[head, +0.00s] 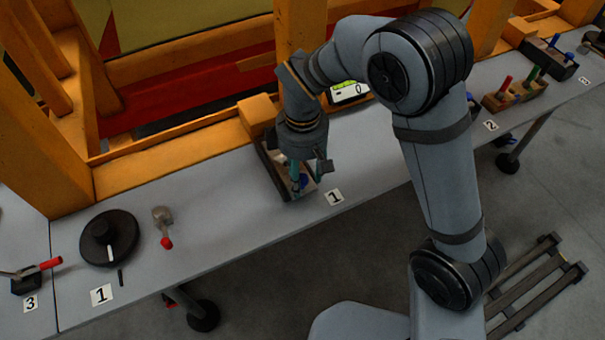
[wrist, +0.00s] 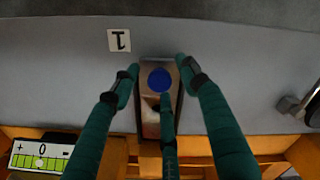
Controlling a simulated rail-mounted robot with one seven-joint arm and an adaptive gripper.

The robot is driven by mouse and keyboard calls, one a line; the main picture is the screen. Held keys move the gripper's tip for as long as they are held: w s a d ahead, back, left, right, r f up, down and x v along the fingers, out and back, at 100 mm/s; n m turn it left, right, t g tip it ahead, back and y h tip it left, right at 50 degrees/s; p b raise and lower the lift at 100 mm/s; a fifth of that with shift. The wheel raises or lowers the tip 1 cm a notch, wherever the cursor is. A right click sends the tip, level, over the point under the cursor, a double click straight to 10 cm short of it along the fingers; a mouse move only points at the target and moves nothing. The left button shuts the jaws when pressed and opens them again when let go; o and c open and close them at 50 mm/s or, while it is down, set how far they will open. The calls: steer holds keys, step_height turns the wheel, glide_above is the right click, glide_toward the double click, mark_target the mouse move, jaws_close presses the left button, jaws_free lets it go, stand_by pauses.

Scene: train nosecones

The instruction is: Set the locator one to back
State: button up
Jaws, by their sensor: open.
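Locator one is a small block (wrist: 151,124) with a blue round knob (wrist: 160,79) on the grey bench, by a white label "1" (head: 334,197). In the head view, my arm partly hides the block, and a bit of the blue knob (head: 303,182) shows. My gripper (head: 304,186) points down at it. In the wrist view, the open teal fingers of my gripper (wrist: 157,77) surround the knob, two on the sides and one below it in the picture. I cannot tell whether any finger touches it. The third finger partly covers the block.
A black round dial (head: 108,238), a red-tipped lever (head: 163,226) and a red-handled clamp (head: 37,274) stand to the left. Blocks with coloured handles (head: 516,94) stand to the right. A green level gauge (wrist: 40,156) and orange frame (head: 160,150) lie behind the locator.

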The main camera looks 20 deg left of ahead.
step_height(320, 180, up, 12)
stand_by(0.6)
stand_by(0.4)
